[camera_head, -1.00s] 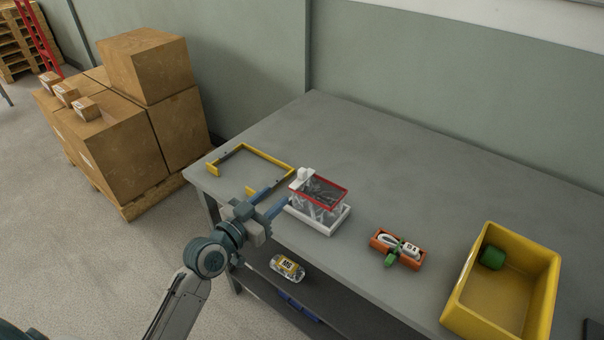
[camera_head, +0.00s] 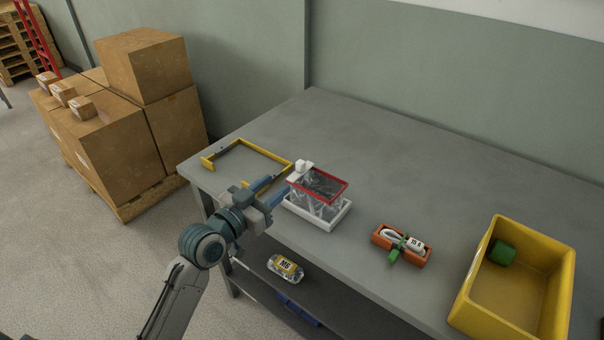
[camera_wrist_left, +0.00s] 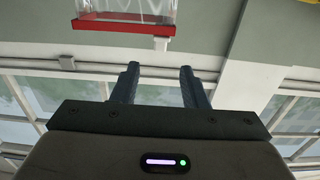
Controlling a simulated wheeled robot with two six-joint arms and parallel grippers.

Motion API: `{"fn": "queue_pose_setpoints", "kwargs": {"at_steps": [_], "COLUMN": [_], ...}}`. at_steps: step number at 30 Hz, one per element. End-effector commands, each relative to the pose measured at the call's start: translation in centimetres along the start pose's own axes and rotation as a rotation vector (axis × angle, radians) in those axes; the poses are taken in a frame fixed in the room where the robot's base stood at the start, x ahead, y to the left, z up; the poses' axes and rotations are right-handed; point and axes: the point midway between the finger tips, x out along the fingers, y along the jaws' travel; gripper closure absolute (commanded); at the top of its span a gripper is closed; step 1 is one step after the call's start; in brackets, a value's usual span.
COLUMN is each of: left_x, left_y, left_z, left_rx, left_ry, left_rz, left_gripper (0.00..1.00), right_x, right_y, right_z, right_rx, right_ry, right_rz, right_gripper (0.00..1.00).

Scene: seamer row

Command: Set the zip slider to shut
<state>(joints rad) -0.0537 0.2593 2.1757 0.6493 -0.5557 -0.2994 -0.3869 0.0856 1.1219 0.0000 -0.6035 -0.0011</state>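A clear bag (camera_head: 318,200) with a red rim (camera_head: 335,196) stands in a white tray (camera_head: 330,224) on the grey table. The white zip slider (camera_head: 302,167) sits at the rim's back left corner. In the left wrist view the slider (camera_wrist_left: 161,43) hangs at the right end of the red rim (camera_wrist_left: 120,27). My left gripper (camera_head: 276,184) is just left of the bag. Its two blue fingers are apart with nothing between them, and in the wrist view the gripper (camera_wrist_left: 158,67) lies short of the slider, apart from it. My right gripper is out of view.
A yellow frame (camera_head: 275,155) lies left of the bag. An orange holder (camera_head: 388,246) with a white item and green part is to the right, then a yellow bin (camera_head: 480,310). The table's back is clear.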

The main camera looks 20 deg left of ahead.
Motion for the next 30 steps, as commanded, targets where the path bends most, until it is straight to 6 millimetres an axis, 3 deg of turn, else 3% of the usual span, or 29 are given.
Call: {"fn": "queue_pose_setpoints", "kwargs": {"at_steps": [3,8,21,30], "left_x": [0.2,1.5,9.3,10.9], "left_y": [-0.1,-0.1,-0.1,-0.1], "left_z": [0.1,-0.2,-0.2,-0.1], "left_rx": [0.000,-0.004,-0.003,0.000], "left_ry": [0.000,0.002,-0.001,-0.001], "left_rz": [-0.003,-0.005,-0.004,-0.004], "left_gripper": [0.60,0.60,0.60,0.60], "right_x": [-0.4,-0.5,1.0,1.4], "right_y": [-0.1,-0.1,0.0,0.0], "right_z": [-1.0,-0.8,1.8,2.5], "right_rx": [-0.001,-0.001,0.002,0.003], "right_ry": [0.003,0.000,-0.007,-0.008], "right_rz": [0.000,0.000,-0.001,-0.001], "right_gripper": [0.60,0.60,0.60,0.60]}}
